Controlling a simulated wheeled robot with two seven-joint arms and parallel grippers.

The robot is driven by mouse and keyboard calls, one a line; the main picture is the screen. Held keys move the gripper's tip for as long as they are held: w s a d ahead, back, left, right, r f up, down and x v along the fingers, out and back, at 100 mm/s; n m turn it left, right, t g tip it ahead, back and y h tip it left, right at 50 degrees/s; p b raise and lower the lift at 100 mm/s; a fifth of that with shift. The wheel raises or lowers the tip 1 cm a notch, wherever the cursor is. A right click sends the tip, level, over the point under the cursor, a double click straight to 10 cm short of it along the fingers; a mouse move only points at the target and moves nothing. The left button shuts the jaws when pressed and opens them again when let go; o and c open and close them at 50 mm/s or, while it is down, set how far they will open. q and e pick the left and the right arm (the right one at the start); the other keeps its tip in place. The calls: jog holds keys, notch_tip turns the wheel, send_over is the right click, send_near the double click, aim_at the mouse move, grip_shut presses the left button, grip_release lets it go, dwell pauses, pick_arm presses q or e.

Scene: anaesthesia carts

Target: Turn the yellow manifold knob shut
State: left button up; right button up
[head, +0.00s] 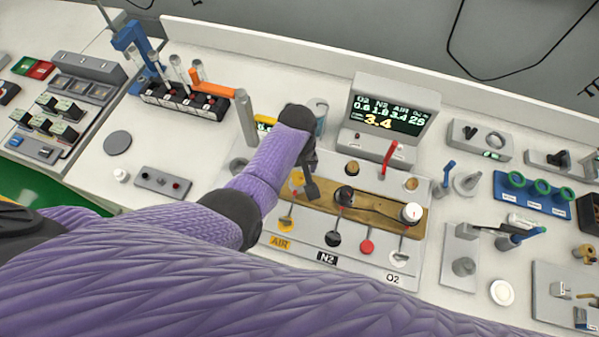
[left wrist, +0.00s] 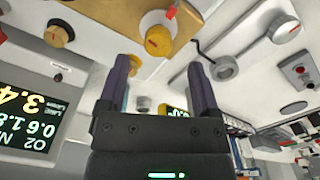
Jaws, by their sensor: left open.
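The yellow manifold knob (head: 296,181) sits at the left end of the brass manifold bar (head: 375,205), partly hidden by my left gripper in the head view. In the left wrist view the yellow knob (left wrist: 157,39) has a red mark and a pale base, and lies just beyond the gap between the fingertips. My left gripper (head: 311,182) is open and empty; its two dark fingers (left wrist: 160,70) stand apart, and I see no contact with the knob. My right gripper is not in view.
A black knob (head: 345,195) and a white knob (head: 411,212) sit further right on the bar. Small levers stand in front, above AIR, N2 and O2 labels. A display (head: 390,112) showing a large 3.4 stands behind. A grey post (head: 246,117) rises left of the gripper.

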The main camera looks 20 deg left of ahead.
aim_at(298, 177)
pick_arm(q)
notch_tip(298, 177, down, 4)
jog(key=shift+w+f+b, duration=0.1)
jog(key=shift+w+b, duration=0.05)
jog(key=shift+b, duration=0.65)
jog(key=shift+f, duration=0.3)
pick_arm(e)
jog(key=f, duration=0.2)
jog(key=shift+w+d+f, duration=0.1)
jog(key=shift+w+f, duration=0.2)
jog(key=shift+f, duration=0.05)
pick_arm(q)
grip_shut()
